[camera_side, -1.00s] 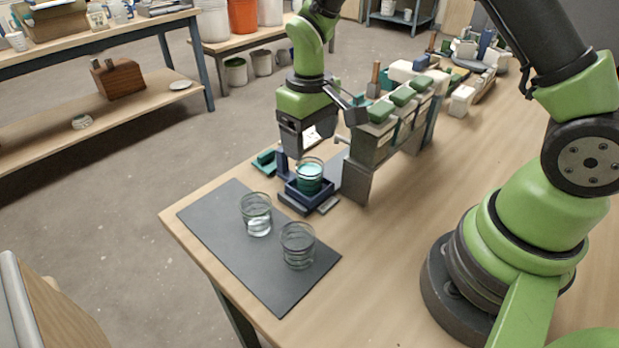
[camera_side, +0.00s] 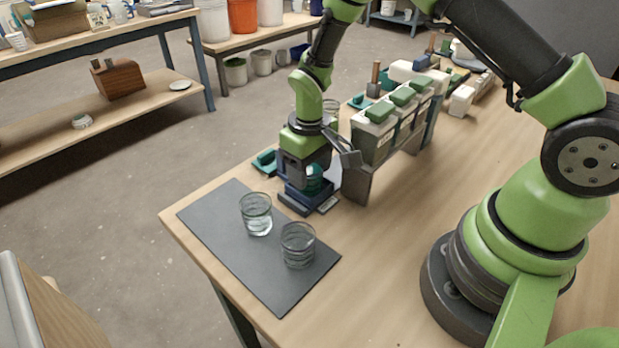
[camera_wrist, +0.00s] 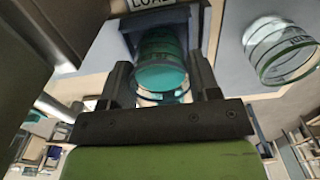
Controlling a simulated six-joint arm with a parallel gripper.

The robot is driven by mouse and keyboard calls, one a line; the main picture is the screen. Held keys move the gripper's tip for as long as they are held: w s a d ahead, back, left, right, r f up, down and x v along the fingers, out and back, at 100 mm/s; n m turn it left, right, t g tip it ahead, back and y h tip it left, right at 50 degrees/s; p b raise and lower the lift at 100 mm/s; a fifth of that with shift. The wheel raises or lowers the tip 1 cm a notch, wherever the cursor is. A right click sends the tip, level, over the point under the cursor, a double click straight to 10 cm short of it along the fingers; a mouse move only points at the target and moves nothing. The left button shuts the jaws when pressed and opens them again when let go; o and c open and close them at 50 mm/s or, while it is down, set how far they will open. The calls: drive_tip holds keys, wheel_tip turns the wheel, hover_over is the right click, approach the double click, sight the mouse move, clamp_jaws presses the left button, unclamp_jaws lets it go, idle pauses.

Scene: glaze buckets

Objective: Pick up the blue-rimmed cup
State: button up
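A glass cup (camera_wrist: 160,77) with teal glaze inside and a dark blue line at its rim stands in the small blue holder (camera_side: 296,199). In the side view it is mostly hidden by my gripper (camera_side: 305,182). In the wrist view my gripper (camera_wrist: 161,72) has one finger on each side of this cup. The fingers look open, with a narrow gap beside the glass; contact is hard to judge. Two clear glass cups, one farther (camera_side: 257,214) and one nearer (camera_side: 298,245), stand on the dark mat (camera_side: 235,240). A cup with a greenish rim (camera_wrist: 280,52) shows at right in the wrist view.
A rack of grey bins with green lids (camera_side: 390,120) stands just right of the holder, close to my wrist. The table edge lies close on the left. Bare wood (camera_side: 400,230) lies between the rack and my base.

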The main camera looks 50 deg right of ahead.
drive_tip(key=shift+c, duration=1)
wheel_tip(320, 180, up, 8)
drive_tip(key=shift+f, duration=0.25)
